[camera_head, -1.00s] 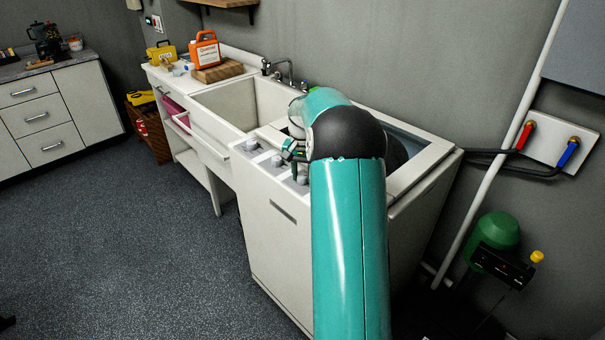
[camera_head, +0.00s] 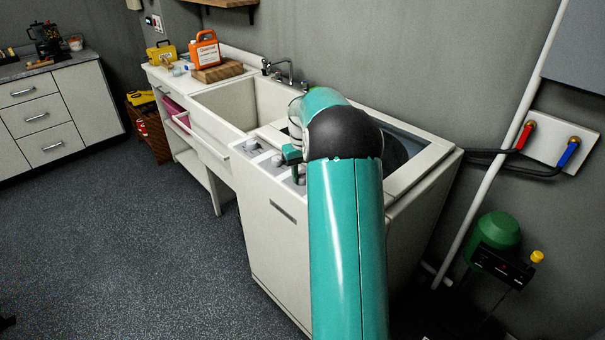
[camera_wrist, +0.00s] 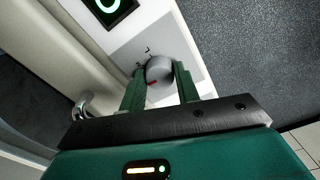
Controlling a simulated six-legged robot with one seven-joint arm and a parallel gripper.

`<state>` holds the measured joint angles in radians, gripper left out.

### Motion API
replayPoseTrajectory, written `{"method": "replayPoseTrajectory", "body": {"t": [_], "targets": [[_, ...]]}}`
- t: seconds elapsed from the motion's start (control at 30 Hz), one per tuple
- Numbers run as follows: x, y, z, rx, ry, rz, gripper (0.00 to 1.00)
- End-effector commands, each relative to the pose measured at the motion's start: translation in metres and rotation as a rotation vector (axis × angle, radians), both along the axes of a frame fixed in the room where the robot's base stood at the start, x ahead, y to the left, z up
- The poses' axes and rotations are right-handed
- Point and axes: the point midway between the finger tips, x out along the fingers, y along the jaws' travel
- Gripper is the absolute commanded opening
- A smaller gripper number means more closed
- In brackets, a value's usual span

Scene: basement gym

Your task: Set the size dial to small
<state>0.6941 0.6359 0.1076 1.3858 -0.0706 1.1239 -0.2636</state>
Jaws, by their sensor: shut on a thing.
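The size dial (camera_wrist: 159,69) is a round grey knob with a red mark, on a pale panel in the wrist view. Small dark letters stand beside it; one looks like an L, and the others are too small to read. My gripper (camera_wrist: 160,77) has one green finger on each side of the dial and is shut on it. The red mark faces the palm side of my gripper. In the head view, my gripper (camera_head: 291,155) is over the control panel of the white washing machine (camera_head: 270,245), partly hidden by my arm.
Other knobs (camera_head: 251,145) sit along the same panel. A dark display with a green ring (camera_wrist: 108,8) is near the dial. A sink (camera_head: 225,105) adjoins the machine on the left. An orange jug (camera_head: 205,50) stands behind it. The floor (camera_head: 130,220) in front is clear.

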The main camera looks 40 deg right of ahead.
Motion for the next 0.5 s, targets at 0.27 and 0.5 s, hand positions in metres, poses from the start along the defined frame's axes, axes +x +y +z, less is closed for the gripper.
{"method": "replayPoseTrajectory", "body": {"t": [0.27,0.5], "targets": [[0.0001,-0.0003,0.0006,-0.001,-0.001,0.084,0.09],[0.0001,-0.0003,0.0006,-0.001,-0.001,0.097,0.09]]}}
